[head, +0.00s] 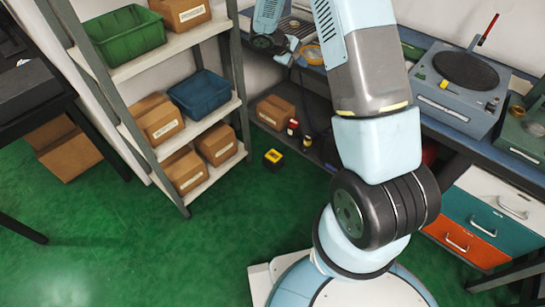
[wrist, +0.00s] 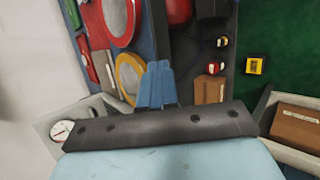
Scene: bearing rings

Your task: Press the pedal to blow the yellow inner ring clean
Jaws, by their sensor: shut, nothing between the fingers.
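A small yellow and black block that looks like the pedal (head: 274,157) sits on the green floor in front of the bench. It also shows at the right of the wrist view (wrist: 255,66). A yellow ring (head: 312,54) lies on the blue bench top; in the wrist view the yellow ring (wrist: 128,75) is partly hidden behind my fingers. My gripper (wrist: 157,85) is shut and empty, its blue fingers together. In the head view my gripper (head: 293,45) is at the bench's left end, near the ring and well above and apart from the pedal.
A shelf rack (head: 190,140) with bins and boxes stands left of the pedal. A cardboard box (head: 275,114) and small red and dark containers (head: 293,128) sit under the bench. A red ring (wrist: 118,20) lies on the bench. Green floor left of my base is clear.

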